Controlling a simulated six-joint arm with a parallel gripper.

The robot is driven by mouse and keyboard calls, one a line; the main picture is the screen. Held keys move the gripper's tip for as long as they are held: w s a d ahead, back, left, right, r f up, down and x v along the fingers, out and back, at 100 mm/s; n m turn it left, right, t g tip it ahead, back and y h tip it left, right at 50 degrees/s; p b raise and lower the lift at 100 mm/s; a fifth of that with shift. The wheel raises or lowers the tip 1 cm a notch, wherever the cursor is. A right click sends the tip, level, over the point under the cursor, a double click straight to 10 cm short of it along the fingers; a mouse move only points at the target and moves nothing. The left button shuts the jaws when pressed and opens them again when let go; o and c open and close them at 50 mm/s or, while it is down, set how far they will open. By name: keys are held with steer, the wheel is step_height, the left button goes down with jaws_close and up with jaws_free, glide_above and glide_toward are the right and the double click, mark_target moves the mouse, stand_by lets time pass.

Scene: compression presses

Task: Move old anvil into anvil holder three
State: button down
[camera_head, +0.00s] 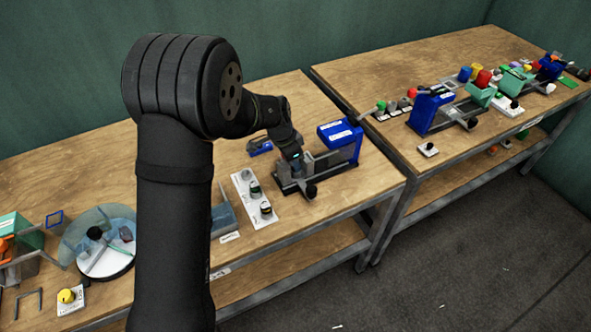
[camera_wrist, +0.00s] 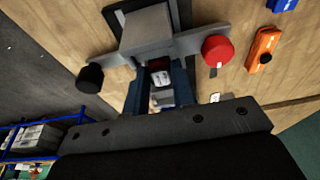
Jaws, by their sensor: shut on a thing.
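My gripper (camera_head: 295,158) is low over the grey base of the near press (camera_head: 340,136), which has a blue housing. In the wrist view, my gripper (camera_wrist: 160,92) is shut on a small part with a pale face and dark edge (camera_wrist: 161,75), seemingly the old anvil. This part sits in front of a grey press block (camera_wrist: 146,27); I cannot tell whether it touches the press. A white plate (camera_head: 240,182) with several dark round pieces, apparently the anvil holders, lies left of the press. Their numbers are too small to read.
A red knob (camera_wrist: 218,49) and a black knob (camera_wrist: 90,77) flank the held part. A round guarded machine (camera_head: 105,258) stands at left. A second bench with another press (camera_head: 432,112) is at right.

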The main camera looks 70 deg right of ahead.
steer(key=shift+r, duration=1.4)
steer(key=shift+r, duration=2)
